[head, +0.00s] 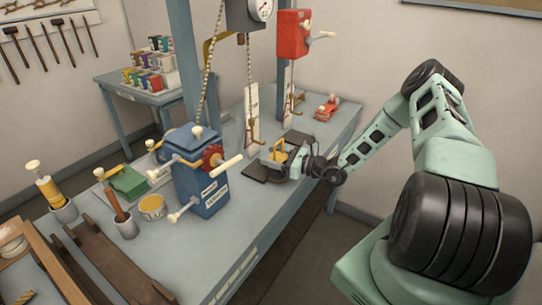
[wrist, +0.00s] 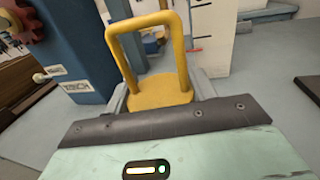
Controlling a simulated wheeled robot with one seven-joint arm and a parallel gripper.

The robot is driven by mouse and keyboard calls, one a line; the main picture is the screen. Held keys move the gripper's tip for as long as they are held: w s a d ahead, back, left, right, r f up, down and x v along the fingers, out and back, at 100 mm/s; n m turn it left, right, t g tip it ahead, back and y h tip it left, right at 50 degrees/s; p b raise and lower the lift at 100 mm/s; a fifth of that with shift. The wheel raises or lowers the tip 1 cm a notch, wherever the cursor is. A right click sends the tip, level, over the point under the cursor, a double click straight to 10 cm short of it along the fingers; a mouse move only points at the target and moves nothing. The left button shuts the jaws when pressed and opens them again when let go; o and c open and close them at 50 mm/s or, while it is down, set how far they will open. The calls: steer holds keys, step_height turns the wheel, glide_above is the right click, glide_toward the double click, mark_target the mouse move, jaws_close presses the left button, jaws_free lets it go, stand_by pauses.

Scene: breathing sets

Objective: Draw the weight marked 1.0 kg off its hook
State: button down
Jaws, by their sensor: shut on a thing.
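A yellow weight (head: 277,154) with a tall loop handle is held at my gripper (head: 284,164) over the bench's right part. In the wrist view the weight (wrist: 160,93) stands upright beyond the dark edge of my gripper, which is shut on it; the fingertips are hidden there. No hook shows through its loop in that view. A hook (head: 254,145) hangs on a chain below the dial scale (head: 262,10), just left of the weight in the head view; they look apart. No 1.0 kg marking is readable.
A blue winch box (head: 200,180) with a red wheel and cream handles stands left of the weight. A white graduated post (head: 252,115) stands behind it. Dark pads (head: 254,171) lie beneath. A red hoist (head: 293,33) and a small red object (head: 327,108) are farther back.

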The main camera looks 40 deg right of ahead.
mark_target(281, 158)
steer(key=shift+r, duration=0.2)
steer(key=shift+s+d+r+p, duration=0.25)
steer(key=shift+s+r+p, duration=0.45)
steer(key=shift+r+p, duration=0.1)
steer(key=shift+s+d+r+p, duration=0.25)
steer(key=shift+s+r+p, duration=0.45)
steer(key=shift+p, duration=0.1)
steer(key=shift+f, duration=0.1)
